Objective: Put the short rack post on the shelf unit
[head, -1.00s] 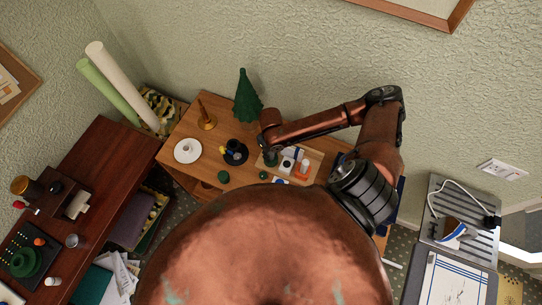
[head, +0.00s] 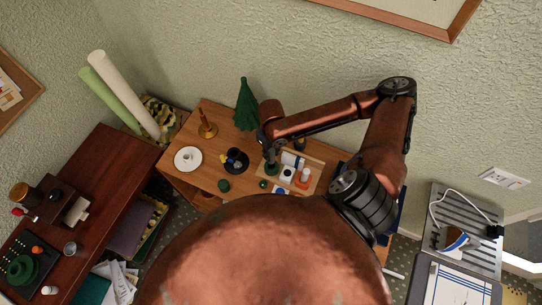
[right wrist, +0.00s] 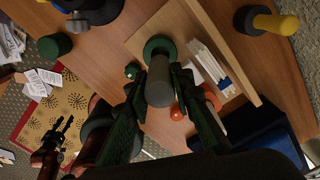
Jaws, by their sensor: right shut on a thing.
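My right gripper (right wrist: 158,85) is shut on a grey cylindrical post (right wrist: 159,95), which I take as the short rack post. A dark green ring (right wrist: 148,46) surrounds its far end; I cannot tell whether the ring is part of it. In the head view my right gripper (head: 270,153) is over the wooden shelf unit (head: 217,116), at the left end of a wooden tray (head: 318,171). The post is mostly hidden there. My left gripper (right wrist: 62,132) shows small in the right wrist view, its fingers apart and empty; the head view does not show it.
The tray holds white pieces and an orange-and-white bottle (head: 304,180).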

